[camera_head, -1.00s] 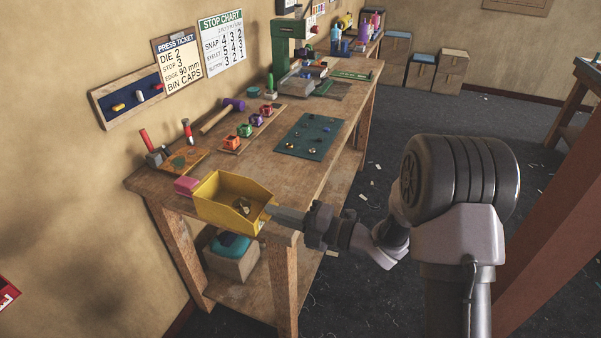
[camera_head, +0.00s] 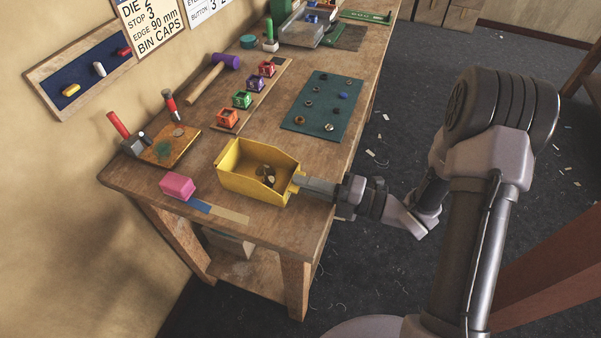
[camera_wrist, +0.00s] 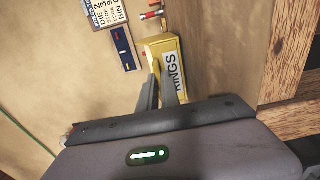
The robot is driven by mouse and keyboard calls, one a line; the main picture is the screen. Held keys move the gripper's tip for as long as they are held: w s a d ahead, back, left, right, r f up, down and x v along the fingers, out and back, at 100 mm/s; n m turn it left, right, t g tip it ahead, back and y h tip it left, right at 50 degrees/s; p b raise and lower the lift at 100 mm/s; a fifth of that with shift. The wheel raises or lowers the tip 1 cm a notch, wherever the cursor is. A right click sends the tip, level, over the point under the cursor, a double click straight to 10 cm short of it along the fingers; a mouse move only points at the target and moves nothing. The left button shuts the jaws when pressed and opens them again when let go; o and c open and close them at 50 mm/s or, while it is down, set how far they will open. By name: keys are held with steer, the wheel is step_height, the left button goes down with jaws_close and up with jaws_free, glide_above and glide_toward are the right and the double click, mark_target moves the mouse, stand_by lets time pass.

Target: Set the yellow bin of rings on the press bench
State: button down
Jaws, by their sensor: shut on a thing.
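The yellow bin (camera_head: 232,180) is an open-topped tray with several small metal rings inside. My gripper (camera_head: 299,183) is shut on the bin's right end in the head view. The bin is over the near part of the wooden press bench (camera_head: 285,222); whether its base touches the top cannot be told. In the wrist view, the bin (camera_wrist: 155,50) carries a white label reading RINGS, and the gripper's fingers (camera_wrist: 161,80) reach its near end.
A pink block (camera_head: 177,186) and blue and tan strips (camera_head: 222,212) lie in front of the bin. A tool board (camera_head: 165,148), a purple-headed mallet (camera_head: 213,77), several coloured cubes and a green mat (camera_head: 322,106) with small parts lie behind it.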

steer(key=shift+w+a+f, duration=0.1)
steer(key=shift+w+f, duration=0.1)
steer(key=shift+w, duration=0.05)
steer(key=shift+s+r, duration=0.15)
steer(key=shift+s, duration=0.25)
steer(key=c, duration=2)
jaws_free()
steer(key=shift+w+f, duration=0.1)
steer(key=shift+f, duration=0.1)
steer(key=o, duration=0.3)
steer(key=shift+o, duration=0.6)
steer(key=shift+r, duration=0.1)
